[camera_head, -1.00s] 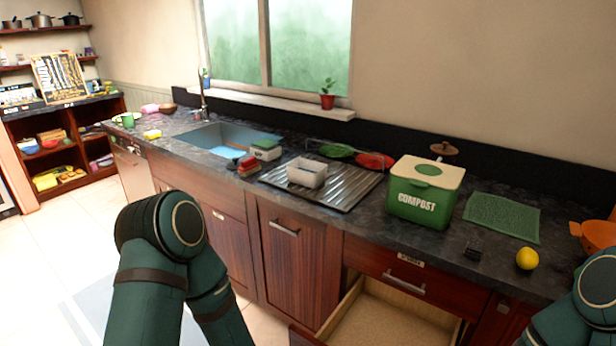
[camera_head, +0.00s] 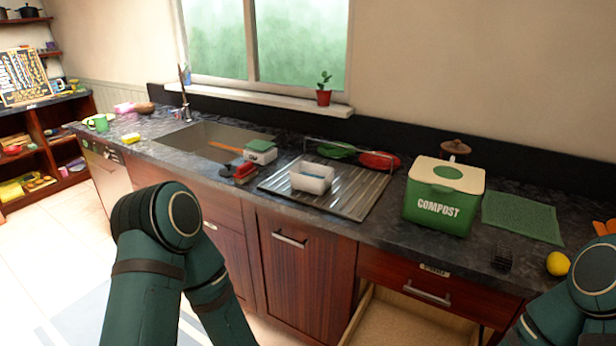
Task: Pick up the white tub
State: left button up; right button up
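The white tub (camera_head: 312,182) is a small open rectangular container. My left arm rises at the lower left and my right arm shows at the lower right corner. Both arms bend down out of the picture. Neither gripper is in view, and no gripper is seen near the tub.
A green compost bin (camera_head: 441,207) stands right of the draining board. A red brush (camera_head: 240,171) and a white box with a green top (camera_head: 261,155) lie by the sink (camera_head: 207,140). An open drawer (camera_head: 400,326) juts out below the counter. A lemon (camera_head: 558,263) sits at the right.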

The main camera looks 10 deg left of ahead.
aim_at(312, 179)
jog(key=i+j+z, duration=0.1)
jog(key=j, duration=0.35)
jog(key=i+j+z, duration=0.1)
jog(key=j, duration=0.35)
jog(key=i+j+z, duration=0.1)
jog(key=i+j, duration=0.15)
jog(key=j, duration=0.25)
jog(key=i+j+z, duration=0.1)
jog(key=j, duration=0.4)
jog(key=i+j, duration=0.1)
jog(key=j, duration=0.35)
jog(key=i+j+z, duration=0.15)
jog(key=j, duration=0.35)
jog(key=k, duration=0.05)
